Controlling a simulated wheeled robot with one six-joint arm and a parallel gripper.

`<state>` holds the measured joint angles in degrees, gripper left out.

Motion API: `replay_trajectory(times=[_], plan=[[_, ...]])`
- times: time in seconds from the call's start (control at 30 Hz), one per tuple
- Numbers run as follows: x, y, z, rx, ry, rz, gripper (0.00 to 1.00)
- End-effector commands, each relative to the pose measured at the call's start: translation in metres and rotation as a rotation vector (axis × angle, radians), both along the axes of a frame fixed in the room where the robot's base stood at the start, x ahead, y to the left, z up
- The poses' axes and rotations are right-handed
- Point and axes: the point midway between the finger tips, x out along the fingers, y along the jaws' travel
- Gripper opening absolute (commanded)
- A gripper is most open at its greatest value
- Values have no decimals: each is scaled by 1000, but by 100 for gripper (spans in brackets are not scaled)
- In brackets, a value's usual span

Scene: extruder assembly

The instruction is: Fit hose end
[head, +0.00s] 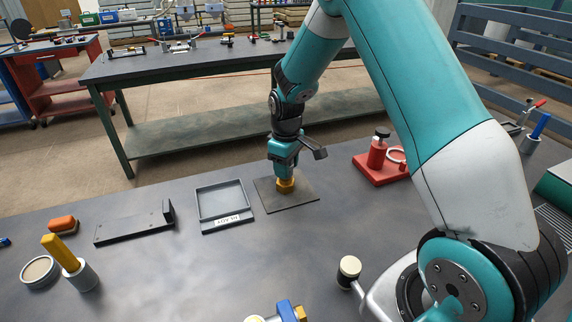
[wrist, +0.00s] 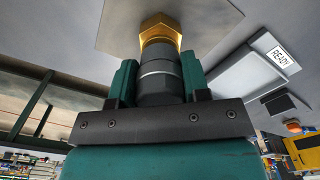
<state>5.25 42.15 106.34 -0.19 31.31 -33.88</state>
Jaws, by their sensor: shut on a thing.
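My gripper (head: 285,172) points down over a dark flat mat (head: 308,200) on the bench. It is shut on a hose end (wrist: 158,72), a dark ribbed cylinder with a brass hex nut (wrist: 160,27) at its tip. The wrist view shows the green fingers on both sides of the dark part. In the head view the brass nut (head: 286,186) is just above or on the mat; I cannot tell if it touches. The fingers hide part of the dark body.
A tray labelled READY (head: 222,203) lies left of the mat, with a black bracket (head: 135,227) farther left. A red fixture (head: 380,166) with a black knob stands to the right. A yellow-handled tool (head: 60,252) stands at front left.

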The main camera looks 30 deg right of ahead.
Motion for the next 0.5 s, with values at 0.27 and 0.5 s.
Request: replay_trajectory(times=[0.27, 0.5], plan=[[0, 0, -6, 0, 0, 0, 15], [0, 0, -7, 0, -1, 0, 72]])
